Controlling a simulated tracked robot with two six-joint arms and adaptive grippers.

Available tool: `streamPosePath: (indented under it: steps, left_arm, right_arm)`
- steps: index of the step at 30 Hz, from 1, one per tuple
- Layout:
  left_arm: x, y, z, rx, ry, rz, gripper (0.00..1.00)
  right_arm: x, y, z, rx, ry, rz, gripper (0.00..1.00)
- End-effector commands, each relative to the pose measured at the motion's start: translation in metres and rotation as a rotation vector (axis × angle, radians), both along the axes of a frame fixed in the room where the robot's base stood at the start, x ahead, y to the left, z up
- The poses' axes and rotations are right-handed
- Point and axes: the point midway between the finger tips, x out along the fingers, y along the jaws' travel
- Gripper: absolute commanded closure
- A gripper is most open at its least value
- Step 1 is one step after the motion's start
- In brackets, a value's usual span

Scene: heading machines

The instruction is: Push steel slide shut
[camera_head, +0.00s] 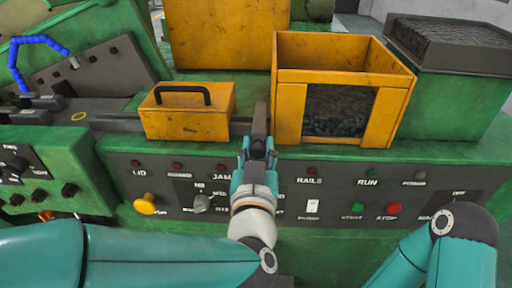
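A narrow grey steel piece (260,118) stands upright between the yellow box with a black handle (170,122) and the open yellow bin (290,120). A grey steel rail (112,122) runs left from there behind the panel; I cannot tell which of these parts is the slide. My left gripper (258,146) points away from me, right in front of the upright piece, and overlaps it in the picture. Whether they touch is unclear, and its finger gap cannot be made out. My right arm shows at the lower right, but its gripper is out of view.
The green machine front has a dark control panel (335,190) with a yellow knob (145,204), a red button (394,208) and several lamps. The bin holds dark material (338,110). A grey-topped green block (450,105) stands at the right. A blue hose (38,40) curves at upper left.

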Motion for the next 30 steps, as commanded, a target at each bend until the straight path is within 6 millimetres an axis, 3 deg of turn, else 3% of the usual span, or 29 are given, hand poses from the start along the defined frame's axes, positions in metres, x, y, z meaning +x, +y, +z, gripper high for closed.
streamPosePath:
  steps: [1, 4, 12, 21, 30]
  left_arm:
    - [0.000, 0.000, 0.000, 0.000, 0.000, 0.001, 0.84]
    - [0.000, 0.000, 0.000, 0.000, 0.000, 0.000, 1.00]
    - [0.002, 0.000, 0.000, 0.000, 0.001, 0.000, 1.00]
    - [0.049, -0.001, -0.001, 0.000, 0.000, 0.003, 1.00]
    - [0.055, -0.001, 0.001, 0.000, -0.001, -0.001, 1.00]
  right_arm:
    - [0.000, 0.000, 0.000, 0.000, 0.000, 0.000, 0.60]
    - [0.000, 0.000, 0.000, 0.000, 0.000, 0.000, 0.60]
    - [0.000, 0.000, 0.000, 0.000, 0.000, 0.000, 0.60]
    - [0.000, 0.000, -0.006, 0.000, 0.000, 0.000, 0.60]
    - [0.000, 0.000, -0.006, 0.000, 0.000, 0.000, 0.60]
